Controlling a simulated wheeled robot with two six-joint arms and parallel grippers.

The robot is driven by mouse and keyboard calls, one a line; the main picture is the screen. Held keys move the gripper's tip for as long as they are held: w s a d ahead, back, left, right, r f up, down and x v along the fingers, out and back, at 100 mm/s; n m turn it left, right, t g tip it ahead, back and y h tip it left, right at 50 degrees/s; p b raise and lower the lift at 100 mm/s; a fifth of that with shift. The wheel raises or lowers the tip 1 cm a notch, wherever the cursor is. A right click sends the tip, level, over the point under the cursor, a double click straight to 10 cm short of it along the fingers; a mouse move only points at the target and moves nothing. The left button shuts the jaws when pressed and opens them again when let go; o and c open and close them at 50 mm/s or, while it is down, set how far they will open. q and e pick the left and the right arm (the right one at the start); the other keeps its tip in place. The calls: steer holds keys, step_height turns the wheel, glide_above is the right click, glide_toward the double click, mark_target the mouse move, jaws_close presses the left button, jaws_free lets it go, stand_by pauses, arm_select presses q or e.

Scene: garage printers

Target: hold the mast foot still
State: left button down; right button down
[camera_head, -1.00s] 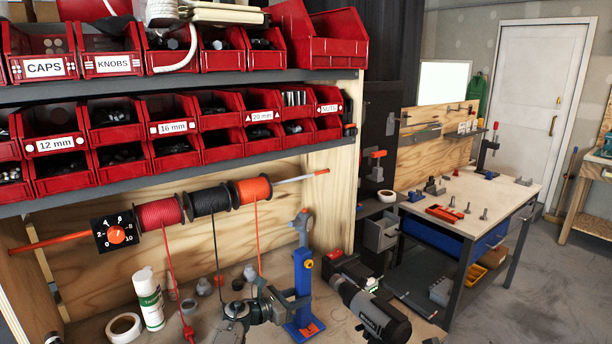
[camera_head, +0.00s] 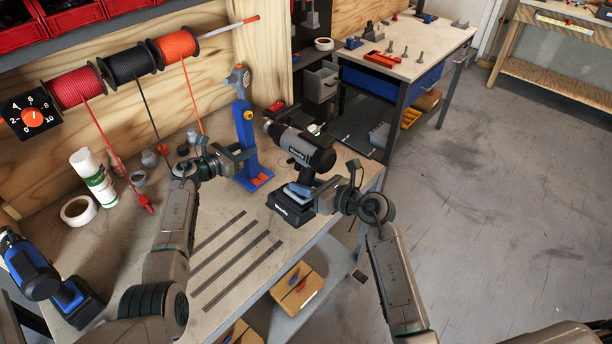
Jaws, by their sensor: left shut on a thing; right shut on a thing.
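A blue upright mast (camera_head: 243,130) with a grey head stands on the workbench, its low blue foot (camera_head: 249,183) flat on the top with an orange patch. My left gripper (camera_head: 238,156) is shut on the lower part of the mast, just above the foot; the fingers partly hide the contact. A grey and black drill (camera_head: 303,149) stands to the right of the mast, apart from it, on a black base (camera_head: 290,207). My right gripper (camera_head: 307,190) is shut at the drill's lower handle, above that base; the exact grip is partly hidden.
Red, black and orange spools (camera_head: 127,64) hang behind, their cords running down. A white spray bottle (camera_head: 95,178), a tape roll (camera_head: 78,211) and a blue tool (camera_head: 45,275) are at left. Dark strips (camera_head: 230,262) lie on the front bench top. Open floor (camera_head: 480,230) is at right.

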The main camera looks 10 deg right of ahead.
steer(key=shift+w+a+r, duration=0.2)
steer(key=shift+w+a, duration=0.65)
steer(key=shift+w, duration=0.3)
steer(key=shift+w+a+y, duration=0.3)
steer(key=shift+w+a, duration=0.75)
steer(key=shift+w, duration=0.25)
stand_by(3.5)
steer(key=shift+s+d, duration=0.1)
steer(key=shift+s, duration=0.05)
steer(key=shift+s+a+f+v, duration=0.1)
steer(key=shift+f+v, duration=0.05)
steer(key=shift+v, duration=0.8)
steer(key=shift+s+a+f+v, duration=0.1)
steer(key=shift+s+f+v, duration=0.1)
steer(key=shift+v, duration=0.7)
steer(key=shift+s+f+v, duration=0.1)
steer(key=shift+f+v, duration=0.05)
steer(key=shift+v, duration=0.8)
